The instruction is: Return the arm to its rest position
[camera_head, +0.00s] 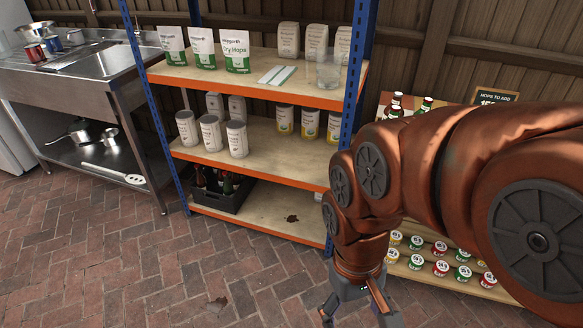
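My copper-coloured arm (420,165) fills the right side of the head view, bent with its end pointing down. My gripper (358,316) hangs at the bottom edge of the view, in front of the low rack at the right. Its fingers are spread apart with nothing visible between them, so it looks open and empty. The lowest ends of the fingers are near or past the picture's edge.
A blue and orange shelf unit (270,94) with pouches, tins, a glass and a dark bottle crate (222,189) stands close by. A steel sink bench (100,63) is at the left. A low rack of cans (440,268) is partly behind my arm.

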